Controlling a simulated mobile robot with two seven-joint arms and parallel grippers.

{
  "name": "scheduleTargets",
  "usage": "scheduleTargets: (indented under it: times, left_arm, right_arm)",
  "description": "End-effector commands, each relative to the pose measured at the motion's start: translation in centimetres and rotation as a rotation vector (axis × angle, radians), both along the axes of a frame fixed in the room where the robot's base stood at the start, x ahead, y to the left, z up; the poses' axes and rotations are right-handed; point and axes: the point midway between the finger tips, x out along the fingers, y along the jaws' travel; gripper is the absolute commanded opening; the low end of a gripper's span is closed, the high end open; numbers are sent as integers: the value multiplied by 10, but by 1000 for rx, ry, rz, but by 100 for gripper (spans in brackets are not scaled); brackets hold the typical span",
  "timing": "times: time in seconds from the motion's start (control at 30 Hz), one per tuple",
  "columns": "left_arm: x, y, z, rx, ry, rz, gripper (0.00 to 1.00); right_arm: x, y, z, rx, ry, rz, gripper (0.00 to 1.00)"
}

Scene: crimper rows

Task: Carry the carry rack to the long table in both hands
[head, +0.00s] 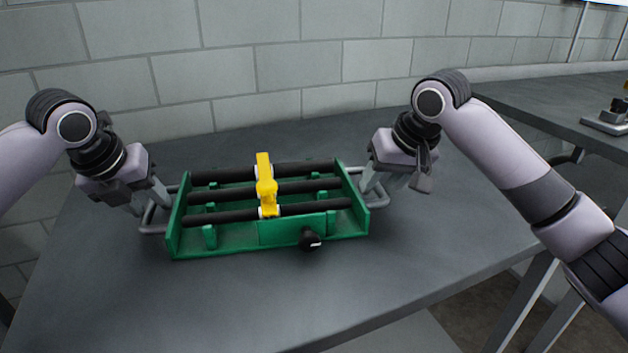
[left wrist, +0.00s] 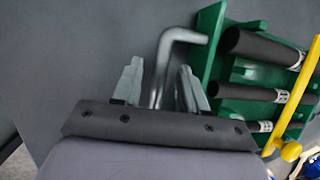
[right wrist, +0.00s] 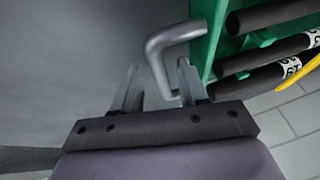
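The green carry rack (head: 235,240) sits on a dark grey table, with black rods across it and a grey handle at each end. My left gripper (head: 150,210) is at the rack's left handle (head: 154,228). In the left wrist view that handle (left wrist: 160,65) stands between the open fingers (left wrist: 158,88), with gaps visible. My right gripper (head: 385,190) is at the right handle. In the right wrist view that handle (right wrist: 158,58) passes between the open fingers (right wrist: 158,85), with a gap visible. Part of the right handle is hidden in the head view.
A yellow piece (head: 265,182) lies across the rods, and a black knob (head: 310,240) is at the rack's front. The table (head: 270,300) is clear in front of the rack. A block wall (head: 290,60) stands behind. Another dark table (head: 540,105) at right carries a small device (head: 612,118).

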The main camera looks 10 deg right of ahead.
Motion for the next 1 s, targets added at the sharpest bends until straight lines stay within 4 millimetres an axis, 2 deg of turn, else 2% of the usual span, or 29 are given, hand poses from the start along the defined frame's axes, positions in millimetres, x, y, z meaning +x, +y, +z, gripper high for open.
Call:
scheduleTargets:
  times: [0.23, 0.37, 0.8, 1.0]
  left_arm:
    - [0, 0, 1, 0, 0, 0, 42]
    - [-4, 1, 11, -2, -2, 0, 42]
    - [-38, 16, 89, -1, -3, 0, 42]
    - [-46, 19, 107, -1, -1, 0, 42]
  right_arm:
    - [0, 0, 0, 0, 0, 0, 42]
    - [0, 0, 0, 0, 0, 1, 42]
    - [0, 0, 0, 1, 0, 1, 42]
    - [0, 0, 1, 1, 0, 1, 42]
